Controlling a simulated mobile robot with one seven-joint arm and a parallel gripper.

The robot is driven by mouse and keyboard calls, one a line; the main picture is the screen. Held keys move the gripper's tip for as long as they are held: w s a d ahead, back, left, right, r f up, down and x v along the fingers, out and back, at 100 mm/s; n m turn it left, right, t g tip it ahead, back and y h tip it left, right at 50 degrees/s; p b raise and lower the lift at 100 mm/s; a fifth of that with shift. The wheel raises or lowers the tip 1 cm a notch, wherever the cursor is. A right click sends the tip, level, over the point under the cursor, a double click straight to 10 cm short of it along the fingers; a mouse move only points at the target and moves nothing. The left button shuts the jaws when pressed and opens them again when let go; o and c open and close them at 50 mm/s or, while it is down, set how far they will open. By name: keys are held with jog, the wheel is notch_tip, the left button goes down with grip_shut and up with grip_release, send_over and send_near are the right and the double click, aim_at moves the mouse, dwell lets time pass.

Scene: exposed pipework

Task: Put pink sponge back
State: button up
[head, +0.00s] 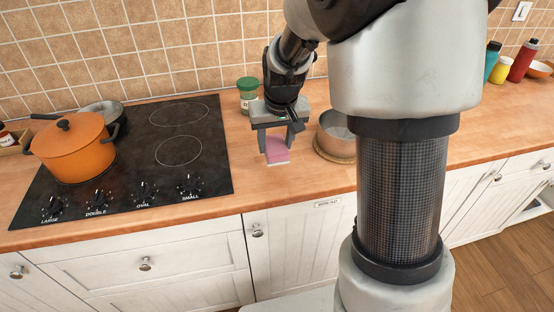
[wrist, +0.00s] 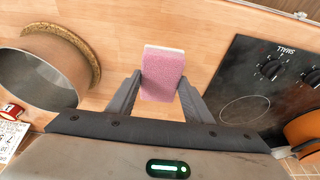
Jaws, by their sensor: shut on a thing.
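The pink sponge (head: 276,150) is between the fingers of my gripper (head: 277,134) over the wooden counter, right of the stove. In the wrist view the sponge (wrist: 162,74) is a pink block with a pale strip at its far end. The two dark fingers of my gripper (wrist: 160,95) press against its sides, so the gripper is shut on it. Whether the sponge touches the counter or hangs just above it, I cannot tell.
A metal pot (head: 335,133) on a cork ring (wrist: 78,45) stands close beside the gripper. The black stove (head: 150,150) with an orange pot (head: 72,150) is to the left. A green-lidded jar (head: 248,95) stands behind. Bare counter (head: 300,178) lies in front.

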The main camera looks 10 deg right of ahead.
jog(key=shift+f+b, duration=0.3)
jog(key=shift+f, duration=2.15)
jog(key=shift+f, duration=0.15)
jog(key=o, duration=1)
